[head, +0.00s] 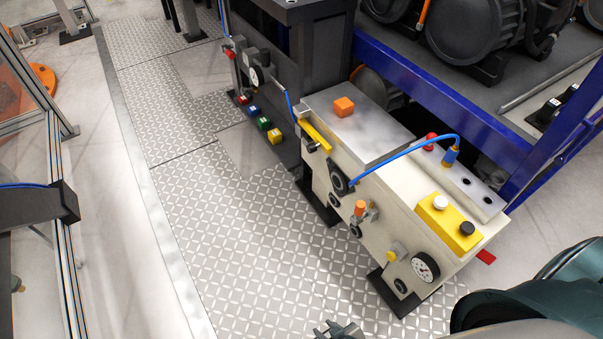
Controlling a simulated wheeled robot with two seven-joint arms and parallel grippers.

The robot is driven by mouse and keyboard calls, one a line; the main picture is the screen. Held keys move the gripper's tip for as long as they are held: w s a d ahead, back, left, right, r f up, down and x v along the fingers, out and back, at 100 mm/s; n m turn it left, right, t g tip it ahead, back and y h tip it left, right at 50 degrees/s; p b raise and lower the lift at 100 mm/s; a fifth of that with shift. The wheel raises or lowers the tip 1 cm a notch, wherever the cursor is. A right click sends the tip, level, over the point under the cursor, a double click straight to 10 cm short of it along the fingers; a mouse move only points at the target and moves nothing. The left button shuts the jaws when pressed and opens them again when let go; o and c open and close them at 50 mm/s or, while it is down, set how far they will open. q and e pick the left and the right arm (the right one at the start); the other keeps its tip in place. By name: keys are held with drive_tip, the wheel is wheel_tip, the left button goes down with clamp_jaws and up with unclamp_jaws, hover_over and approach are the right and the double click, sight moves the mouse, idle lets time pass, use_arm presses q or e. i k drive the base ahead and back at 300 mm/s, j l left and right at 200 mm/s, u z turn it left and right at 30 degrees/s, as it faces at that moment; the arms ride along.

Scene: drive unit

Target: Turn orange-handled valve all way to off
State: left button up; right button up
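The orange-handled valve (361,208) is on the front face of the cream console, below and right of a dark round port. Its orange handle appears to stand upright above a small metal body. My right gripper (338,330) shows only as grey metal tips at the bottom edge, below the valve and apart from it. The rest of it is cut off, so I cannot tell its opening. My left gripper is not in view.
The cream console (400,210) carries a pressure gauge (425,267), a yellow button box (448,222), a blue hose (405,153) and an orange cube (343,106). A blue frame (450,105) stands behind. The patterned floor plate (250,240) left of the console is clear.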

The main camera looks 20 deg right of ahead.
sight(359, 217)
drive_tip(key=i+u, duration=0.4)
drive_tip(key=i, duration=1.05)
drive_tip(key=i+j+z, duration=0.1)
drive_tip(key=i+z, duration=0.2)
drive_tip(key=i, duration=1.1)
drive_tip(key=i+j+z, duration=0.1)
drive_tip(key=i+z, duration=0.15)
drive_tip(key=i, duration=0.75)
drive_tip(key=z, duration=4.25)
